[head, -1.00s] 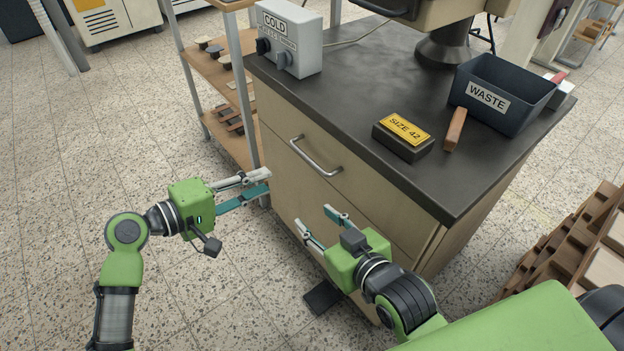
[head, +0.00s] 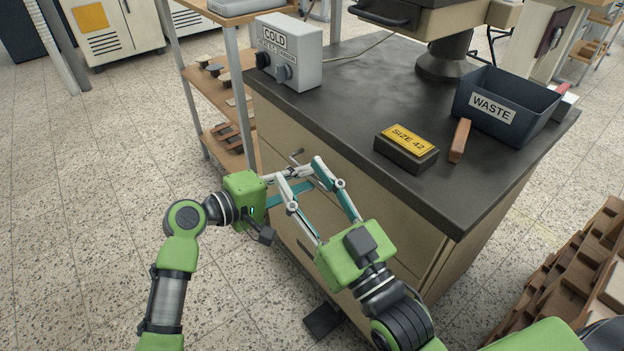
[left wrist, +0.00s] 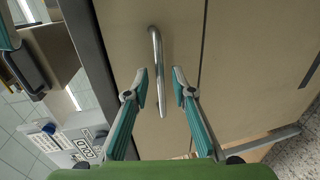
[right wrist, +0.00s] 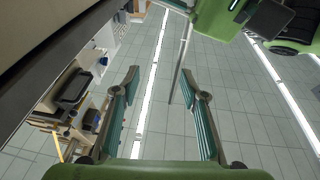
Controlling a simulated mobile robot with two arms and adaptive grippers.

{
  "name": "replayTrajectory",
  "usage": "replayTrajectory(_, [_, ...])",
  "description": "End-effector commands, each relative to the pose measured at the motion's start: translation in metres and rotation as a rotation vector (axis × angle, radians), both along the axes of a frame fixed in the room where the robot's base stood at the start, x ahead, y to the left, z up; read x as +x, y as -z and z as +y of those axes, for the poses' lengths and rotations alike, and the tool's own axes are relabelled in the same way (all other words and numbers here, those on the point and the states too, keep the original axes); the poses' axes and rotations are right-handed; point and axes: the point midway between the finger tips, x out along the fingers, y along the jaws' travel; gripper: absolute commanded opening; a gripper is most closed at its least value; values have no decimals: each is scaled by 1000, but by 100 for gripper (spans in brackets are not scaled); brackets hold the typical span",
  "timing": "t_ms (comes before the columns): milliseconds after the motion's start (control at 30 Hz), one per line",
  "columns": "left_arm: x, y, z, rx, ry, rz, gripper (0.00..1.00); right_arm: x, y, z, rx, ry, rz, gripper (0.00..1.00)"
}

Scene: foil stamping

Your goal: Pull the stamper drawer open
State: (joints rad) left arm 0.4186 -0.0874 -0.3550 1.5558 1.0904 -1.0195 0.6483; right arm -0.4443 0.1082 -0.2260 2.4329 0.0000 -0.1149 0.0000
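The stamper drawer (head: 395,218) is a tan front under the dark worktop and looks closed, flush with the cabinet. Its metal bar handle (left wrist: 156,60) runs between the fingertips of my left gripper (left wrist: 160,76) in the left wrist view; I cannot tell whether they touch it. In the head view the handle (head: 296,158) is mostly hidden behind the fingers. My left gripper (head: 311,179) is open at the drawer front. My right gripper (head: 298,171) is open and empty, tilted upward, its fingers crossing in front of the left ones in the head view; it also shows open in the right wrist view (right wrist: 165,80).
On the worktop (head: 355,100) stand a grey COLD control box (head: 298,58), a SIZE 42 block (head: 406,150), a wooden block (head: 460,140) and a WASTE bin (head: 500,110). Shelving (head: 205,80) stands left of the cabinet. A wooden rack (head: 575,270) is at right.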

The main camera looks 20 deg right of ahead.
Motion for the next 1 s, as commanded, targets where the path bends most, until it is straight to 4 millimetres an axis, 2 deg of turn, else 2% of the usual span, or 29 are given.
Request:
replayTrajectory(100, [4, 4, -12, 0, 1, 1, 24, -6, -16, 1, 23, -6, -84, 40])
replayTrajectory(300, [8, 5, -22, 0, 0, 0, 24, -13, -34, 1, 47, -10, -169, 40])
replayTrajectory(667, [9, 6, -25, 1, 0, 0, 24, -15, -38, 1, 53, -12, -189, 40])
replayTrajectory(767, [9, 6, -25, 1, 0, 0, 0, -15, -38, 1, 53, -12, -189, 40])
replayTrajectory(1000, [9, 6, -24, 1, 0, 0, 0, -15, -38, 1, 53, -12, -188, 40])
